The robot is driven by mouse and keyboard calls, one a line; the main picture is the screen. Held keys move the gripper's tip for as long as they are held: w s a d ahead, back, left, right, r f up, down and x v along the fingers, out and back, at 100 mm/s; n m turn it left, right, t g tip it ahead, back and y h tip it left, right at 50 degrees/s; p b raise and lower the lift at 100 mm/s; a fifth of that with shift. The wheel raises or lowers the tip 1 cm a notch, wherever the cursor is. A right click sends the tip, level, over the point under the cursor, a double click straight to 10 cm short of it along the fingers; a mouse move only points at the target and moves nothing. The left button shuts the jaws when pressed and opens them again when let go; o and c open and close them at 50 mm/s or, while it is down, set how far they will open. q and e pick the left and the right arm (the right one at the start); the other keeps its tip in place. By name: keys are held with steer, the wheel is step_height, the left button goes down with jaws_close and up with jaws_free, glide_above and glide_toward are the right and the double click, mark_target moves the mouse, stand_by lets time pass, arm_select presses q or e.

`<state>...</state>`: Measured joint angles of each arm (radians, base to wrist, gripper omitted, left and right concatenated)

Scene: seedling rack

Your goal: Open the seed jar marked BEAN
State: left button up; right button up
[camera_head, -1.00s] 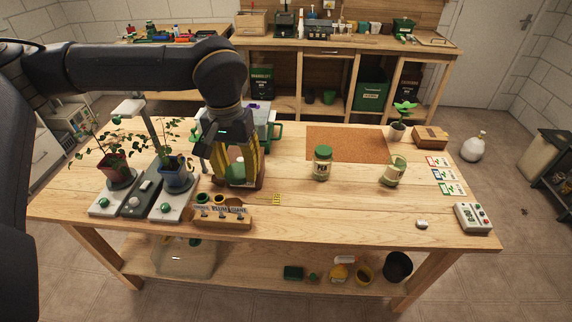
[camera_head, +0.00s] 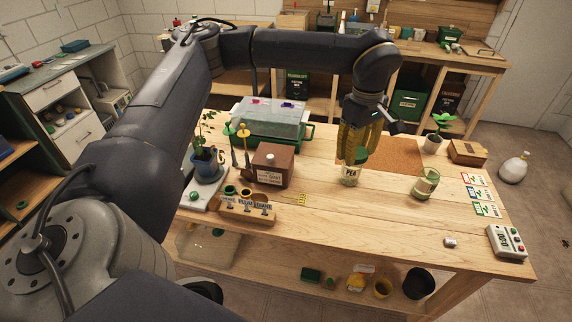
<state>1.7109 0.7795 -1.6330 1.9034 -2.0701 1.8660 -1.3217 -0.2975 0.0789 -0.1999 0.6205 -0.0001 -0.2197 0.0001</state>
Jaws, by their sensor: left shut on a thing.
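A glass seed jar (camera_head: 350,176) marked PEA stands on the bench in front of the cork mat. My left gripper (camera_head: 359,150) points down over this jar and is shut on its green lid (camera_head: 361,157). I cannot tell whether the lid still sits on the jar's mouth. A second glass jar (camera_head: 425,184) with a green band stands to the right, apart from the gripper; its marking is not readable. I see no jar with a readable BEAN label. My right gripper is not in view.
A cork mat (camera_head: 400,158) lies behind the jars. A brown box (camera_head: 272,165), a propagator tray (camera_head: 270,122) and potted plants stand at left. Seed packets (camera_head: 481,194) and a small meter (camera_head: 507,242) are at right.

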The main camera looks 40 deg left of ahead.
arm_select(q)
steer(key=w+a+n, duration=0.3)
steer(key=w+n, duration=0.2)
steer(key=n, duration=3.8)
glide_above(321, 174)
step_height(321, 174, down, 8)
step_height(321, 174, down, 19)
steer(key=shift+d+f, duration=0.1)
steer(key=shift+f, duration=0.1)
steer(key=o, duration=1.3)
steer(key=shift+c, duration=0.2)
